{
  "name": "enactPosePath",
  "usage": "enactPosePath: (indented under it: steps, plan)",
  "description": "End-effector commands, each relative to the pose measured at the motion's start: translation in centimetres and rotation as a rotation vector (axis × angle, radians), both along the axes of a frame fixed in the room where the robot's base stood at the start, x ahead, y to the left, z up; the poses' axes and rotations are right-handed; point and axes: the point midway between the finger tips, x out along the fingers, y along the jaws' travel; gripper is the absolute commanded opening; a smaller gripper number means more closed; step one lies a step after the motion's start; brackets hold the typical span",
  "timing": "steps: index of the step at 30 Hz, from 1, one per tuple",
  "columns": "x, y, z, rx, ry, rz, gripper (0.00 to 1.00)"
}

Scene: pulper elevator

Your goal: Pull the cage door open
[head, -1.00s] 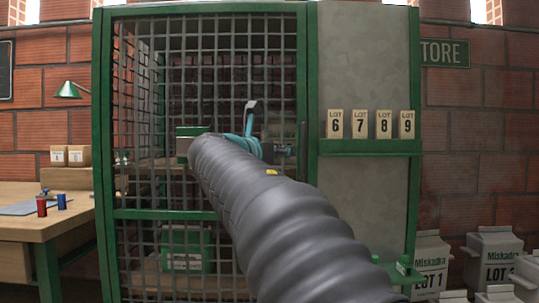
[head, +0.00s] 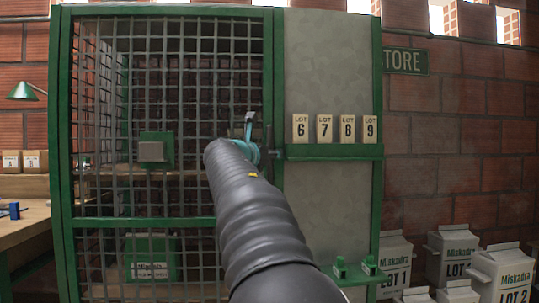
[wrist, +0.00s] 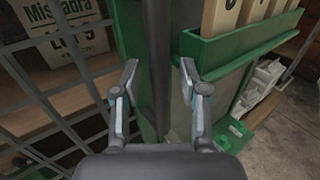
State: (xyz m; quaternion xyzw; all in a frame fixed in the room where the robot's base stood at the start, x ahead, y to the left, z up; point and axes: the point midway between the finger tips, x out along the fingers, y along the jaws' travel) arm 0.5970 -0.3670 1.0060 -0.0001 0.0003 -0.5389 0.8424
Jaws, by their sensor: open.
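The cage door (head: 174,223) is a green-framed panel of grey wire mesh. It looks shut, with its right edge against the post beside the grey panel. A dark upright handle bar (head: 268,138) stands at its right edge; it also shows in the wrist view (wrist: 158,60). My gripper (head: 250,122) is close to the handle's left in the head view, partly hidden by my arm. In the wrist view my gripper (wrist: 158,67) is open, with the bar between its two fingers in the picture. The bar is not gripped; touch cannot be told.
A green ledge (head: 330,152) with several lot cards (head: 325,128) is right of the handle, and close to the right finger in the wrist view. White lot cartons (head: 457,255) stand on the floor at right. A wooden table (head: 25,230) is at left.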

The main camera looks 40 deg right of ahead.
Motion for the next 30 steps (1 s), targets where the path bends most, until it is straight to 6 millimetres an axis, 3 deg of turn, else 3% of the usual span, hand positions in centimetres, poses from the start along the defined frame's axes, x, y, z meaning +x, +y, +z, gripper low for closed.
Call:
enactPosePath:
  steps: [7,12,23,30]
  plan:
    - [0.0,0.0,0.0,0.000,0.000,0.001,0.43]
    - [0.0,0.0,0.0,0.000,0.000,0.001,0.01]
    - [-0.3,0.2,0.0,0.000,0.000,-0.005,0.00]
    - [-3.3,1.7,0.1,-0.001,-0.001,-0.068,0.00]
